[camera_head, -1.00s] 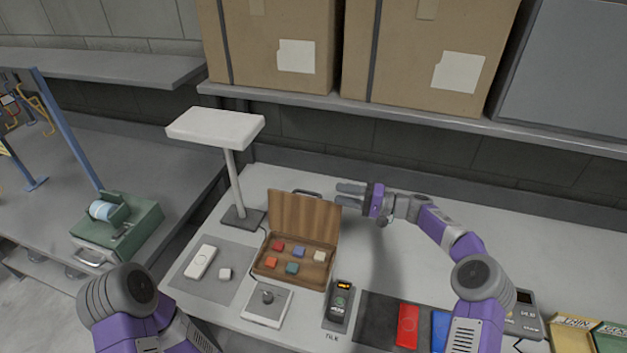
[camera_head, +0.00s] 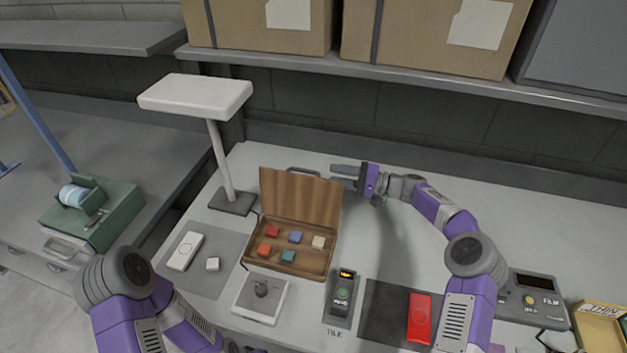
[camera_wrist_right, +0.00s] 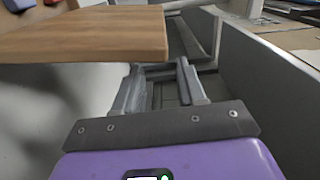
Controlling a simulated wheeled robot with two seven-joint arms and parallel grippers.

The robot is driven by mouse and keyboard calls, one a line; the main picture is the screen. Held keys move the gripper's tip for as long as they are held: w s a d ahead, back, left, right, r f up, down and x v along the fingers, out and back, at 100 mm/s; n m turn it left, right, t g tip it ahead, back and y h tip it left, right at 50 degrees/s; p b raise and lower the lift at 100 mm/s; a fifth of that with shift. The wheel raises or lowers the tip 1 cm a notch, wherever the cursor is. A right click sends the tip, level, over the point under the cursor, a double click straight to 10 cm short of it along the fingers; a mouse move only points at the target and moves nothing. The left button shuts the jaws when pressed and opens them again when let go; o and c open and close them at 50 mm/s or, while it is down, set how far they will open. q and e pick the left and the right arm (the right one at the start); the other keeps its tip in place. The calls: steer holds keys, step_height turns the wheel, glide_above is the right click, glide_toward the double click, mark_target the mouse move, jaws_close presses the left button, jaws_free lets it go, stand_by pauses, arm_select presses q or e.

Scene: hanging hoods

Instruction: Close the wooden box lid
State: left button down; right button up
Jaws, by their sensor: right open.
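The wooden box (camera_head: 288,260) stands open on the bench. Its striped wooden lid (camera_head: 299,200) is raised nearly upright at the back, and a dark handle shows behind its top edge. Several small coloured blocks lie in the box. My right gripper (camera_head: 338,176) is open and empty at the lid's upper right corner, on the back side. In the right wrist view, the lid (camera_wrist_right: 90,36) reaches in from the left, close to the open fingers (camera_wrist_right: 160,88). I cannot tell whether they touch. My left gripper is out of view.
A white lamp (camera_head: 197,97) stands left of the box. In front are a knob unit (camera_head: 262,297) and a dark tile device (camera_head: 342,297). A red case (camera_head: 419,318) lies at right. A shelf with cardboard boxes (camera_head: 430,35) hangs behind.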

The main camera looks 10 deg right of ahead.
mark_target(314, 173)
steer(key=x, duration=0.5)
steer(key=f+x, duration=0.1)
steer(key=x, duration=0.1)
steer(key=shift+w+a, duration=0.2)
steer(key=shift+a, duration=0.1)
jaws_close()
